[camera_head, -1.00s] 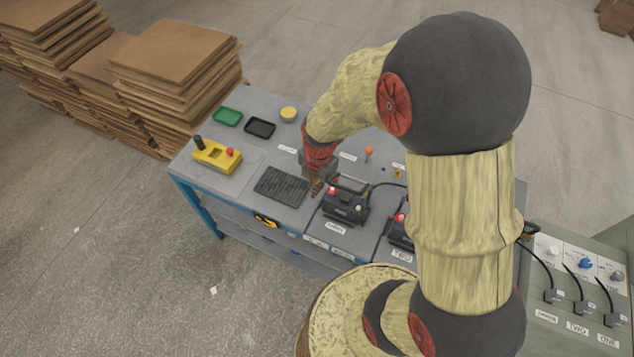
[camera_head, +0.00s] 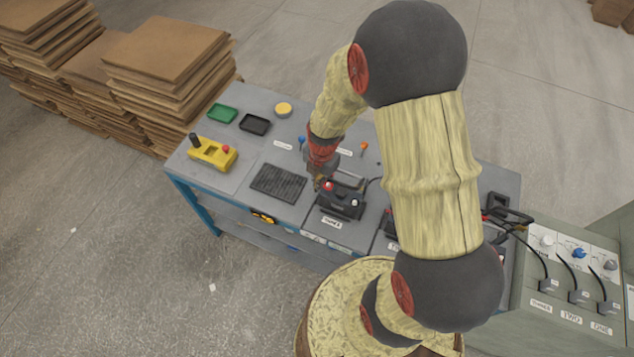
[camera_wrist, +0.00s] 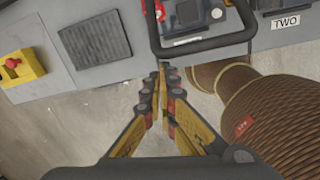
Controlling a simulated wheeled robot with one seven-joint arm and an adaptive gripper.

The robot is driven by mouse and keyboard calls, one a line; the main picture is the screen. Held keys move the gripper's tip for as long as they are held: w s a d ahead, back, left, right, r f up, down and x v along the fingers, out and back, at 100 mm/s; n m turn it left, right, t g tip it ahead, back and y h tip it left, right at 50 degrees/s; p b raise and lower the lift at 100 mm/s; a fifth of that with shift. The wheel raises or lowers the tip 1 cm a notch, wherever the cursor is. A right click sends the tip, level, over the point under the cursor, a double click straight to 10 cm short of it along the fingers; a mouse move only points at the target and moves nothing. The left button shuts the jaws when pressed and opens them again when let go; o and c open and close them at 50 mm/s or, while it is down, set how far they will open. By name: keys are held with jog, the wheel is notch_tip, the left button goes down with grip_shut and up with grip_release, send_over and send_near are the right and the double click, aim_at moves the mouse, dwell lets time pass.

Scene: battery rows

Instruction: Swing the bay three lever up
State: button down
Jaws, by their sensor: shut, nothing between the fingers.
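The bay three battery (camera_head: 340,204) is a dark block with a red and a pale terminal on top, behind a front label that looks like THREE. Its black handle loop (camera_wrist: 205,45) fills the upper middle of the wrist view. My gripper (camera_head: 318,186) is shut and empty at the battery's left side, by the red terminal.
A black ribbed mat (camera_head: 278,183) and a yellow box with a red knob (camera_head: 212,153) lie left. Green (camera_head: 222,113) and black (camera_head: 254,125) trays sit behind. My arm hides part of bays two and one. A cabled panel (camera_head: 570,280) stands right.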

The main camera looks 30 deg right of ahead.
jog(key=w+d+r+b, duration=0.1)
jog(key=w+d+r, duration=0.5)
jog(key=d, duration=0.2)
jog(key=shift+w+d+r, duration=0.2)
jog(key=shift+w+d, duration=0.1)
jog(key=shift+w, duration=0.05)
dwell(0.8)
jog(key=shift+a, duration=0.1)
